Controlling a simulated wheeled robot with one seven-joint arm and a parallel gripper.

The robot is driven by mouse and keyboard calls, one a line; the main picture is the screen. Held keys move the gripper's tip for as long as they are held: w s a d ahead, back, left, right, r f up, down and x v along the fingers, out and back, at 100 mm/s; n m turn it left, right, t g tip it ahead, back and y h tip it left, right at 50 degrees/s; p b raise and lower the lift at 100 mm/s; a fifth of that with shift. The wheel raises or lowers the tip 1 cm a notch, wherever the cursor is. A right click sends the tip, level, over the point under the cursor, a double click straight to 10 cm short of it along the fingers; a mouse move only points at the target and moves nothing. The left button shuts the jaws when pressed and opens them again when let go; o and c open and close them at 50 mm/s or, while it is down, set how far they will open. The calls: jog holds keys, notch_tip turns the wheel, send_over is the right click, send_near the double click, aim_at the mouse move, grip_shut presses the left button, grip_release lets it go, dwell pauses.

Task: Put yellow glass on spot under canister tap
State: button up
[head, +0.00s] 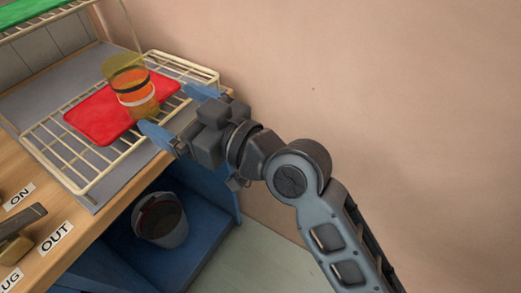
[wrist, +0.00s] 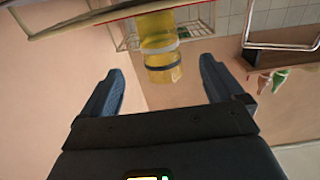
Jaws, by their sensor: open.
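The yellow glass (head: 126,77) is see-through, with a pale band around its lower part, and stands upright on a red mat (head: 84,118) on a wire rack. My gripper (head: 170,110) is open, with blue fingers pointing at the glass from the right. The glass looks a little beyond the fingertips and not held. In the wrist view the glass (wrist: 160,45) appears ahead of the gap between the two open fingers (wrist: 160,75), seemingly upside down, with its band visible. I cannot see a canister or tap for certain in either view.
The cream wire rack (head: 58,160) has a raised rim and sits on a wooden counter (head: 105,215). Labels such as OUT (head: 55,237) lie at the left. A bare wall (head: 380,80) fills the right side.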

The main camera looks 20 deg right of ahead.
jog(key=s+d+f+m+h, duration=0.3)
jog(key=s+d+f, duration=0.3)
jog(key=s, duration=0.2)
jog(key=s+d+f+m+h, duration=0.2)
jog(key=s+d+f+h, duration=0.2)
jog(key=s+d+f, duration=0.3)
jog(key=s+d+r+m+h, duration=0.1)
jog(key=s+d+r, duration=0.1)
jog(key=s, duration=0.8)
jog(key=s+d+r+h, duration=0.1)
jog(key=s+d+h, duration=0.1)
jog(key=s, duration=0.9)
jog(key=shift+d+r+m, duration=0.35)
jog(key=shift+d+m, duration=0.05)
jog(key=shift+d, duration=0.5)
jog(key=shift+o, duration=0.4)
jog(key=shift+s+r, duration=0.2)
jog(key=shift+s, duration=0.05)
jog(key=shift+w, duration=0.1)
